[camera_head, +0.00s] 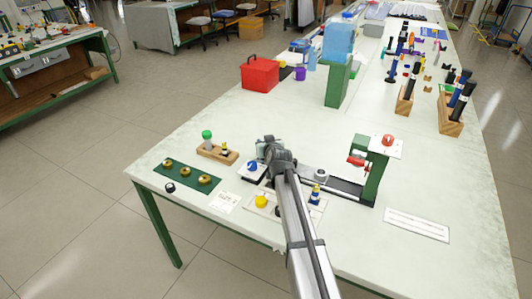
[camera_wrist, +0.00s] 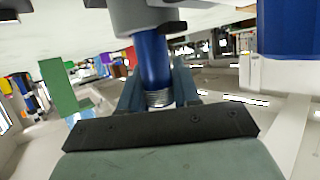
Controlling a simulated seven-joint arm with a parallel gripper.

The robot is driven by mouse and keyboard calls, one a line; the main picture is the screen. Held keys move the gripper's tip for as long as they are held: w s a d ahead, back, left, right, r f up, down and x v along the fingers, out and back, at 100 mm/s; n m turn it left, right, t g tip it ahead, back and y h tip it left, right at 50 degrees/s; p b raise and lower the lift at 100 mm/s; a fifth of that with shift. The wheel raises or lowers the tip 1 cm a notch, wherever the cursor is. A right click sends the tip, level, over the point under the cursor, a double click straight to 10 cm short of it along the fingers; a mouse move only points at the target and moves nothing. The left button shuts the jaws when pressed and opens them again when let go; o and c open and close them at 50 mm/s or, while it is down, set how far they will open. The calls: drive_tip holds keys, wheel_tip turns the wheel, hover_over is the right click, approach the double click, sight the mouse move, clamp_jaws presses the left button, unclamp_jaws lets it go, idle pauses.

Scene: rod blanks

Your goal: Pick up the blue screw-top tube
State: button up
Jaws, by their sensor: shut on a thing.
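In the wrist view, the blue tube (camera_wrist: 153,62) stands between the two fingers of my gripper (camera_wrist: 156,84), which is shut on it. A silver threaded end (camera_wrist: 158,98) of the tube points toward the palm. The tube's other end meets a grey round part (camera_wrist: 145,15) at the top of the picture; I cannot tell whether it sits in that part. In the head view my gripper (camera_head: 267,149) is low over the middle of the table, and the tube cannot be made out there.
A blue knob (camera_head: 252,166) on a pale block is just left of my gripper. A green-and-red press (camera_head: 376,168) stands to the right. A wooden holder (camera_head: 217,153) and a green mat (camera_head: 172,177) lie left. A red toolbox (camera_head: 260,74) is farther back. The right front is mostly clear.

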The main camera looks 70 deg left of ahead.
clamp_jaws()
